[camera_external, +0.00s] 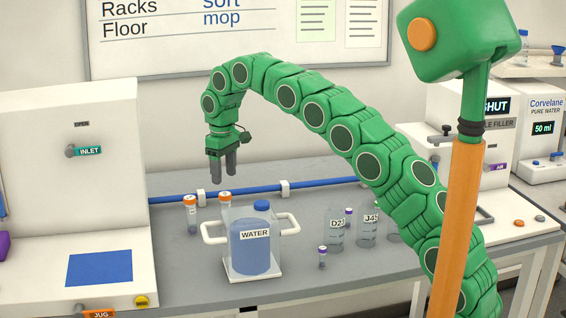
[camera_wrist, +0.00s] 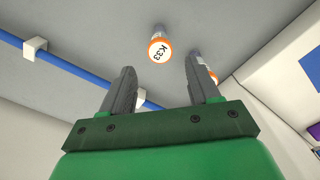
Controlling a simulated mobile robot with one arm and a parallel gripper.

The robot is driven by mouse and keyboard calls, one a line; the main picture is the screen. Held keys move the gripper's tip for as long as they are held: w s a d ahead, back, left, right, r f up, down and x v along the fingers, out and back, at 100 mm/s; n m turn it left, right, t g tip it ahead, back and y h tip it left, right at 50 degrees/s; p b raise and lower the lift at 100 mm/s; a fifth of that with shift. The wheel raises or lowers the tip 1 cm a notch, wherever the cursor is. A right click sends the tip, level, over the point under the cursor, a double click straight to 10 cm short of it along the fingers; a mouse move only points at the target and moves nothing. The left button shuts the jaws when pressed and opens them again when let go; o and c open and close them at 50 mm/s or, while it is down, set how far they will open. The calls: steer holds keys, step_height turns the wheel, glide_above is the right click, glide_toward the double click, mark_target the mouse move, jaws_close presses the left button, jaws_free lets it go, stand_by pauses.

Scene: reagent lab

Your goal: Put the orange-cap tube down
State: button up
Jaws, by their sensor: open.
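Two orange-cap tubes stand upright on the grey bench in the external view. One tube (camera_external: 191,216) is left of the water jug; the other tube (camera_external: 225,197) shows mostly its cap behind the jug. My gripper (camera_external: 223,178) hangs pointing down above this area, its fingers apart and empty. In the wrist view, a tube with an orange-rimmed cap marked K33 (camera_wrist: 159,49) shows beyond the gap between my fingers (camera_wrist: 160,64), apart from them. A second orange-cap tube (camera_wrist: 213,77) is partly hidden behind the right finger. I cannot tell which external-view tube is K33.
The clear WATER jug (camera_external: 251,247) with white handles stands in front of the tubes. A blue rail (camera_external: 325,182) runs along the back. A white INLET machine (camera_external: 75,200) borders the left.

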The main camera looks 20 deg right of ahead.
steer(key=shift+d+r, duration=0.1)
steer(key=shift+r, duration=0.05)
steer(key=shift+d+r, duration=0.2)
steer(key=shift+d, duration=0.15)
steer(key=s+d+r+m, duration=0.25)
steer(key=s+d, duration=0.45)
steer(key=d, duration=0.6)
steer(key=s+d+r+m, duration=0.2)
steer(key=s+d+r, duration=0.2)
steer(key=s+d, duration=0.65)
steer(key=s+d+f+m, duration=0.1)
steer(key=s+d+f, duration=0.1)
steer(key=s+d, duration=0.3)
steer(key=s+d+f+m+g, duration=0.1)
steer(key=s+d, duration=0.5)
steer(key=s, duration=0.8)
steer(key=s+d+f+m, duration=0.2)
steer(key=s+d+f, duration=0.2)
steer(key=s, duration=0.5)
steer(key=shift+s+d+f+g, duration=0.25)
steer(key=shift+d+g, duration=0.15)
steer(key=shift+d, duration=0.45)
steer(key=shift+o, duration=0.3)
steer(key=shift+m, duration=0.25)
